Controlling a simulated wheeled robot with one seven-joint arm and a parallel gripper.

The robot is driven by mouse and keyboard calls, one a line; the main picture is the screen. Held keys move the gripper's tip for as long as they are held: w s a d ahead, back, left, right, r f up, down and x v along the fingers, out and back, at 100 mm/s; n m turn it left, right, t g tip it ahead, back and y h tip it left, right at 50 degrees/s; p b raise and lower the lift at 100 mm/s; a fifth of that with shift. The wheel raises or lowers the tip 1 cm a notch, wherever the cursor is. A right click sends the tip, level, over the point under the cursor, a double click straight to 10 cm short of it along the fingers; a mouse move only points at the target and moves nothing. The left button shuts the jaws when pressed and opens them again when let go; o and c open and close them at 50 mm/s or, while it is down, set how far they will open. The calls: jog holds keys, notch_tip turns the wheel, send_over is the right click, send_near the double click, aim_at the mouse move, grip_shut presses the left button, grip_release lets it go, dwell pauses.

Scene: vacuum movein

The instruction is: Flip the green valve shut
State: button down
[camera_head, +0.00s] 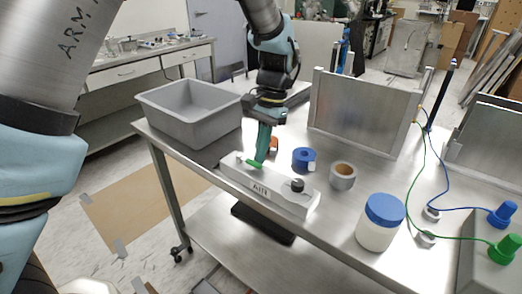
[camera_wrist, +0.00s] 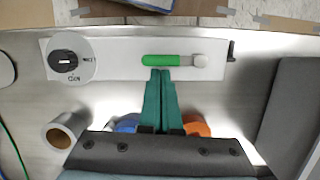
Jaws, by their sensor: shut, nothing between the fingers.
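The green valve handle (camera_head: 250,162) is on a white block labelled "AIR" (camera_head: 240,178) near the table's front edge. In the wrist view the green handle (camera_wrist: 170,60) lies along the block's length, with a pale round pivot (camera_wrist: 200,60) at its right end. My gripper (camera_head: 261,158) points down at the handle, its fingers shut and empty. In the wrist view the fingertips (camera_wrist: 163,70) are at the handle's near long side, left of the pivot; I cannot tell whether they touch it. A black knob (camera_wrist: 65,61) on a round plate sits at the block's other end.
Blue tape (camera_head: 304,158), a grey-and-tan roll (camera_head: 343,176) and an orange item (camera_wrist: 197,129) lie close behind the block. A blue-lidded jar (camera_head: 380,222) stands right. A grey bin (camera_head: 190,112) is left. A metal panel (camera_head: 365,112) stands behind.

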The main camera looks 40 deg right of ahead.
jog(key=shift+s+a+m, duration=0.2)
jog(key=shift+a+m, duration=0.05)
jog(key=shift+m, duration=0.35)
jog(key=m, duration=0.1)
jog(key=a+m+t, duration=0.1)
jog(key=m, duration=0.1)
jog(key=shift+s+a+p, duration=0.2)
jog(key=shift+s+p, duration=0.2)
jog(key=a+m, duration=0.1)
jog(key=m, duration=0.2)
jog(key=shift+s+a+m+t+p, duration=0.15)
jog(key=shift+a+m+t+p, duration=0.2)
jog(key=shift+a+m+t, duration=0.05)
jog(key=m, duration=0.1)
jog(key=a+m+p, duration=0.1)
jog(key=m, duration=0.1)
jog(key=a+m+t+h, duration=0.1)
jog(key=m, duration=0.1)
jog(key=shift+w+a, duration=0.25)
jog(key=shift+w, duration=0.05)
jog(key=shift+w+a+m+h+p, duration=0.2)
jog(key=shift+a+m, duration=0.05)
jog(key=shift+m, duration=0.5)
jog(key=shift+w+a+m+h+p, duration=0.2)
jog(key=shift+a+m+p, duration=0.05)
jog(key=shift+m, duration=0.45)
jog(key=shift+w+a+m+h+p, duration=0.2)
jog(key=shift+a+m, duration=0.05)
jog(key=shift+m, duration=0.5)
